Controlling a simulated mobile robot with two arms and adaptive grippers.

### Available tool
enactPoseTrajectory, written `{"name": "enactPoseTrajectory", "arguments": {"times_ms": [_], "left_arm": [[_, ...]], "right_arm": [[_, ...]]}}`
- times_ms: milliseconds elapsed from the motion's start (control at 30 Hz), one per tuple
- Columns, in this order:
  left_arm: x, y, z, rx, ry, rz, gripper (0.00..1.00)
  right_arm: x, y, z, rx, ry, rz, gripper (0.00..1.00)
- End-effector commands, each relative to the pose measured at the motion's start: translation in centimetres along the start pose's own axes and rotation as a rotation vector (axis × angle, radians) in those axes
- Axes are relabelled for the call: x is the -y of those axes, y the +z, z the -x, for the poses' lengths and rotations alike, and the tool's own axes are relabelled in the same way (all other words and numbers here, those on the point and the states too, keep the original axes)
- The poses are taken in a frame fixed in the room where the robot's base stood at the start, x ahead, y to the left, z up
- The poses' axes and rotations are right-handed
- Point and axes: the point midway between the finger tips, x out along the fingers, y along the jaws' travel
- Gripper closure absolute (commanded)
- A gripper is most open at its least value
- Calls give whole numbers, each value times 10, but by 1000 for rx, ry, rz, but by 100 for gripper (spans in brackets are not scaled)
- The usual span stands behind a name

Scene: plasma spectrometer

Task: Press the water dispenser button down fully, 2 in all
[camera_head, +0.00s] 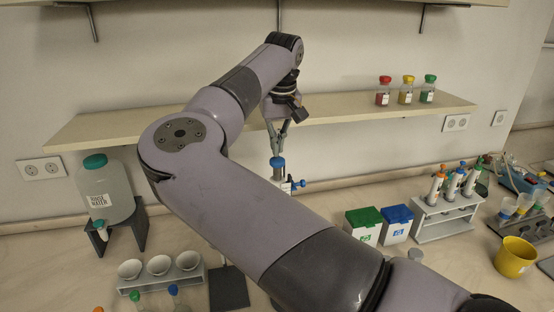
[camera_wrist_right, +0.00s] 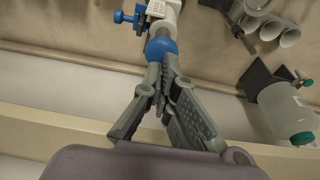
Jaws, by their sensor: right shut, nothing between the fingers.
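A blue round button (camera_head: 277,162) tops the upright water dispenser (camera_head: 284,186), which has a pale body and a small blue valve at its side. My right gripper (camera_head: 276,150) is directly above the button, pointing down, with its fingers shut and empty. In the right wrist view, its fingertips (camera_wrist_right: 159,62) are at the blue button (camera_wrist_right: 160,47) and overlap its edge; I cannot tell if they touch or how far it is pressed. My right arm hides the dispenser's lower part in the head view. My left gripper is not in view.
A water carboy (camera_head: 107,187) with a green cap stands on a dark stand at left. A cup rack (camera_head: 163,277) is at front left. A wall shelf (camera_head: 350,117) runs behind.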

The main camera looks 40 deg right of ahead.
Motion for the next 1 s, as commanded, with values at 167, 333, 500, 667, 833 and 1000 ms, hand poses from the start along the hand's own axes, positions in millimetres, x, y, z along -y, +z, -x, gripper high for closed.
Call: {"name": "enactPoseTrajectory", "arguments": {"times_ms": [167, 333, 500, 667, 833, 1000], "left_arm": [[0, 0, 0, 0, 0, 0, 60], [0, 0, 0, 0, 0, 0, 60], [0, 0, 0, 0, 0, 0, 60], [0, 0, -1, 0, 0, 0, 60], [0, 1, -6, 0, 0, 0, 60], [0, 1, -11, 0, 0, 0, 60]], "right_arm": [[0, 0, 0, 0, 0, 0, 100], [0, 0, 0, 0, 0, 0, 100], [0, 0, 0, 0, 0, 0, 100], [0, 0, -2, 0, 0, 0, 100], [0, 2, -8, 0, 0, 0, 100], [0, 3, -15, 0, 0, 0, 100]]}}
